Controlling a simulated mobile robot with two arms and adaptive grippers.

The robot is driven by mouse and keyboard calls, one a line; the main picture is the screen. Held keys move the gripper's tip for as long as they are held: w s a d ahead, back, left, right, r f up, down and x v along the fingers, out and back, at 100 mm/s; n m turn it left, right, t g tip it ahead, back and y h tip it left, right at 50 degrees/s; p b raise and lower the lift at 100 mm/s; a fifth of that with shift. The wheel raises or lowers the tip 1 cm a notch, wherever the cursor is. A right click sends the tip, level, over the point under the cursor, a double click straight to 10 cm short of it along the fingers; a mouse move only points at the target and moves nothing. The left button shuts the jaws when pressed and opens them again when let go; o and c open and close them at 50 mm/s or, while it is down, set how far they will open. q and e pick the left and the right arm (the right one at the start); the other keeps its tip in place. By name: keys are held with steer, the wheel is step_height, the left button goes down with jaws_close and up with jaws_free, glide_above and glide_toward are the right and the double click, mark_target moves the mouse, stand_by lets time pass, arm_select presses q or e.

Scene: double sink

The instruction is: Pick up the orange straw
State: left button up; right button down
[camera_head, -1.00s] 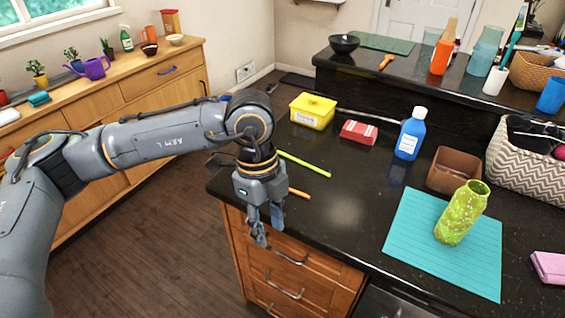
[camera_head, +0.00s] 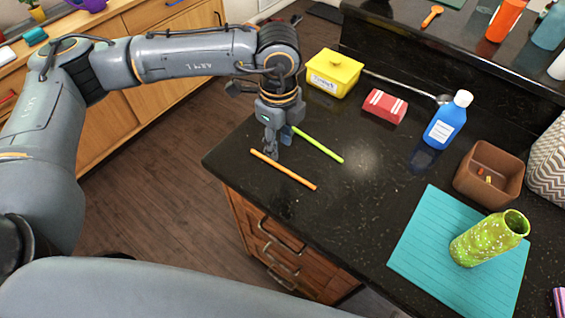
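The orange straw (camera_head: 284,170) lies on the black counter near its left corner, slanting down to the right. A green straw (camera_head: 320,146) lies just behind it, roughly parallel. My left gripper (camera_head: 274,152) points down over the counter between the two straws, close to the upper left part of the orange straw. Its fingers look close together in this small view, and I cannot tell whether they are parted or touch either straw. My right gripper is not in view.
Behind are a yellow lidded box (camera_head: 332,73), a red box (camera_head: 384,106), a blue bottle (camera_head: 446,122) and a brown bin (camera_head: 489,172). A green patterned bottle (camera_head: 488,240) stands on a teal mat (camera_head: 423,238). The counter right of the straws is clear.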

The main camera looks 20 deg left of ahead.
mark_target(282, 167)
arm_select(q)
steer(key=f, duration=0.3)
steer(key=shift+w+f, duration=0.25)
steer(key=shift+w, duration=0.15)
steer(key=f+p, duration=0.1)
steer(key=f, duration=0.1)
steer(key=f+p, duration=0.2)
steer(key=shift+d+f, duration=0.2)
steer(key=shift+f, duration=0.4)
jaws_close()
